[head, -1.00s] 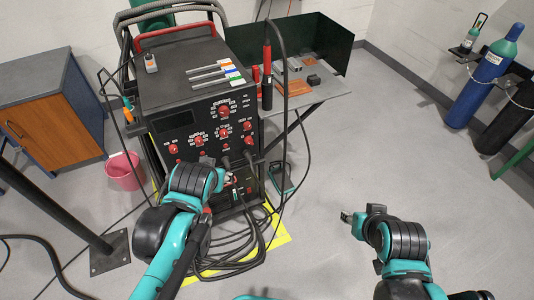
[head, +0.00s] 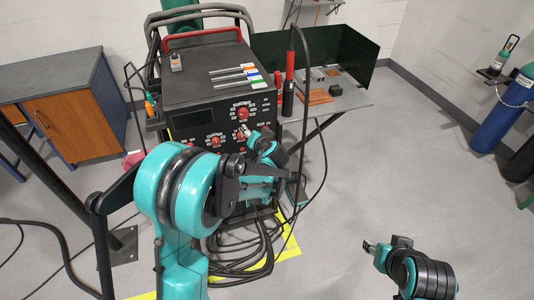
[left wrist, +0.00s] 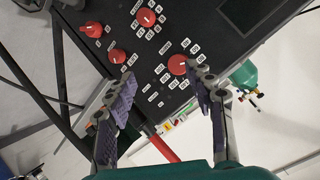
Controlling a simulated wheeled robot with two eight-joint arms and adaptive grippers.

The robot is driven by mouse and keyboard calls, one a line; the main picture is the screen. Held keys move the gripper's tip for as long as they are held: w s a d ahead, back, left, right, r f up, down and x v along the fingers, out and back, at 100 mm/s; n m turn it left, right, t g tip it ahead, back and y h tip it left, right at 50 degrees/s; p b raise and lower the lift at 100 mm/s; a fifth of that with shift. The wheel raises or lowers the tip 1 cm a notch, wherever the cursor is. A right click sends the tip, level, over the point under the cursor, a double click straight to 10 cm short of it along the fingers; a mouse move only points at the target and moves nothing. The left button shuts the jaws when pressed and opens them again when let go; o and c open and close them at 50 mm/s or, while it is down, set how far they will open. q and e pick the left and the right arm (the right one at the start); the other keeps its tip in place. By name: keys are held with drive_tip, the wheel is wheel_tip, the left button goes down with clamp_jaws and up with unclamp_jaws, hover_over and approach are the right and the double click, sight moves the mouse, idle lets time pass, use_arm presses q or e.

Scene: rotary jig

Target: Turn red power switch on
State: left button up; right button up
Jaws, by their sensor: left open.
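The black power unit (head: 190,95) has a front panel with several red knobs, such as one at the upper right (head: 243,113). I cannot tell which red control is the power switch; the lower panel is hidden behind my left arm. My left gripper (head: 256,136) is in front of the panel's right side. In the left wrist view my left gripper (left wrist: 165,98) is open and empty, its fingers spread. A red knob (left wrist: 178,64) is beyond the right fingertip, and other red knobs (left wrist: 145,17) are farther up. My right gripper (head: 370,246) is low at right, away from the unit; its jaws are too small to read.
A small table (head: 345,103) with a dark green screen (head: 350,45) stands right of the unit. Cables (head: 250,250) lie coiled on the floor before it. A wooden cabinet (head: 85,128) is at left. Gas cylinders (head: 500,115) stand far right. Floor at right is clear.

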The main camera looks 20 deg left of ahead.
use_arm(q)
drive_tip(key=w+d+f+m+t+y+b, duration=0.1)
drive_tip(key=w+f+t, duration=0.15)
drive_tip(key=f, duration=0.55)
drive_tip(key=w+d+f+m+t+b, duration=0.1)
drive_tip(key=w+d+f, duration=0.15)
drive_tip(key=f, duration=0.45)
drive_tip(key=w+d+f+m+t+y+b, duration=0.1)
drive_tip(key=w+f+t, duration=0.15)
drive_tip(key=f, duration=0.55)
drive_tip(key=shift+g, duration=0.5)
drive_tip(key=b+x, duration=0.2)
drive_tip(key=x, duration=0.5)
drive_tip(key=shift+w+d+b, duration=0.1)
drive_tip(key=shift+b, duration=0.2)
drive_tip(key=shift+w+a+r, duration=0.1)
drive_tip(key=shift+w+a, duration=0.15)
drive_tip(key=shift+w, duration=0.2)
drive_tip(key=shift+c, duration=0.4)
drive_tip(key=c, duration=1)
